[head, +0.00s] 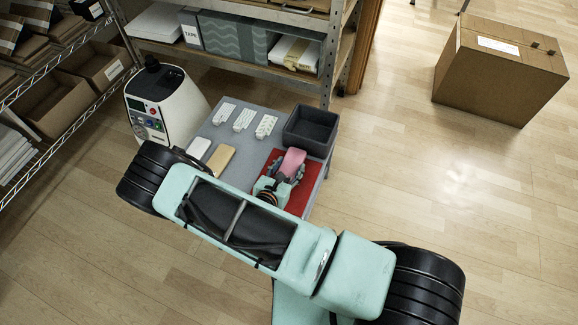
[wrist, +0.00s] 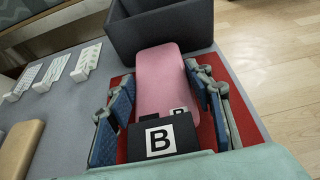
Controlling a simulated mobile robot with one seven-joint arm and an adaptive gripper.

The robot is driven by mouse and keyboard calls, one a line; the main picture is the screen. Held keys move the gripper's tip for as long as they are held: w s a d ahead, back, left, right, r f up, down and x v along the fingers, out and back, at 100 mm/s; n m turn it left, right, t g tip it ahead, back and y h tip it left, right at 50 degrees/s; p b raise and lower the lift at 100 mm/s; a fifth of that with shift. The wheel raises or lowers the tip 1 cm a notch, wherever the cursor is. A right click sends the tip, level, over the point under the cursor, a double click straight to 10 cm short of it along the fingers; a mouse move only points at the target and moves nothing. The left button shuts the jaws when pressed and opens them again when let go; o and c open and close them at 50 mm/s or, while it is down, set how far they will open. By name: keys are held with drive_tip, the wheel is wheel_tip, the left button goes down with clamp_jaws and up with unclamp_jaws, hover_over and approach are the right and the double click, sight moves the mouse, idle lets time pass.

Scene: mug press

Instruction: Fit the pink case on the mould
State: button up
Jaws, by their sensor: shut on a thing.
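The pink case (head: 292,162) lies over the red mat (head: 303,197) at the right end of the grey table. In the wrist view the pink case (wrist: 165,75) is between the two blue-padded fingers of my gripper (wrist: 163,92), which is shut on it. My gripper (head: 284,176) also shows low over the mat in the head view. A black block marked B (wrist: 160,140) covers the near end of the case in the wrist view. I cannot make out the mould for sure, nor whether the case touches the mat.
A dark grey bin (head: 311,128) stands just beyond the case. Several white pieces (head: 243,120) lie at the table's back. A tan case (head: 221,158) and a white case (head: 198,148) lie left of the mat. A white machine (head: 163,105) stands at the left.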

drive_tip(key=shift+f+b, duration=0.5)
drive_tip(key=shift+f, duration=0.2)
drive_tip(key=o, duration=0.8)
drive_tip(key=shift+c, duration=0.2)
drive_tip(key=shift+r, duration=0.1)
drive_tip(key=shift+p+v, duration=0.55)
drive_tip(key=shift+v, duration=0.3)
drive_tip(key=shift+p+v, duration=1.65)
drive_tip(key=shift+v, duration=3.05)
drive_tip(key=shift+w, duration=0.1)
